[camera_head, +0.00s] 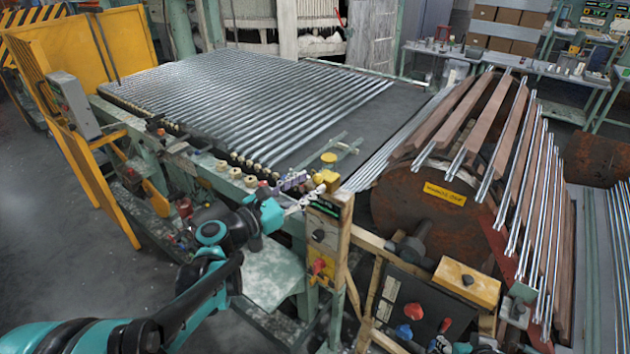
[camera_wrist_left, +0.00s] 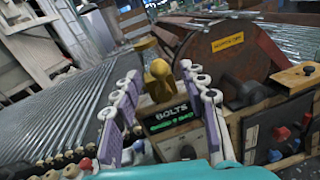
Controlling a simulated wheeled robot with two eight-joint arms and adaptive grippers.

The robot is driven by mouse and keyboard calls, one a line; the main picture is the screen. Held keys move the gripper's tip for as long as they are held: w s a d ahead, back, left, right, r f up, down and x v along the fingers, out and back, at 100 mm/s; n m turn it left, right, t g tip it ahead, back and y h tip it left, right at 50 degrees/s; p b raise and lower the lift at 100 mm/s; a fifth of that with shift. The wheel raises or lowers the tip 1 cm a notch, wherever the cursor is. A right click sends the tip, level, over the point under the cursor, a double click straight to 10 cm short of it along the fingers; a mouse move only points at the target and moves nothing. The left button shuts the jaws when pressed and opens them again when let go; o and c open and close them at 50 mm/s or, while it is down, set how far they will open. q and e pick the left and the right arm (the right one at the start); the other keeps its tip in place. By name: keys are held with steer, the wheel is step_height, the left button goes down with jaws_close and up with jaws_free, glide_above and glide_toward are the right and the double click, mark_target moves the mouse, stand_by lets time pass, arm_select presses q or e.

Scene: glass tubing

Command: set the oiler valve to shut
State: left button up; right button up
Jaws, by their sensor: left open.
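A yellow, round-topped fitting (camera_head: 329,170), which I take to be the oiler valve, stands at the top of a wooden post beside the roller table. It also shows in the left wrist view (camera_wrist_left: 158,78), upright, beyond and between my fingers. Its setting cannot be read. My left gripper (camera_head: 302,192) reaches toward it from the left in the head view. In the left wrist view the gripper (camera_wrist_left: 160,112) has its white-linked, purple-padded fingers spread wide, with nothing held. Contact with the fitting is not visible. My right gripper is not in view.
A red-and-yellow switch (camera_head: 320,268) is lower on the post. A dark control box (camera_head: 405,305) with red and blue knobs stands to the right. A large rusty drum (camera_head: 425,215) lies beyond. The table carries many glass tubes (camera_head: 250,100).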

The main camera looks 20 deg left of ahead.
mark_target(314, 181)
arm_select(q)
steer(key=x, duration=0.4)
steer(key=shift+b, duration=0.3)
jaws_close()
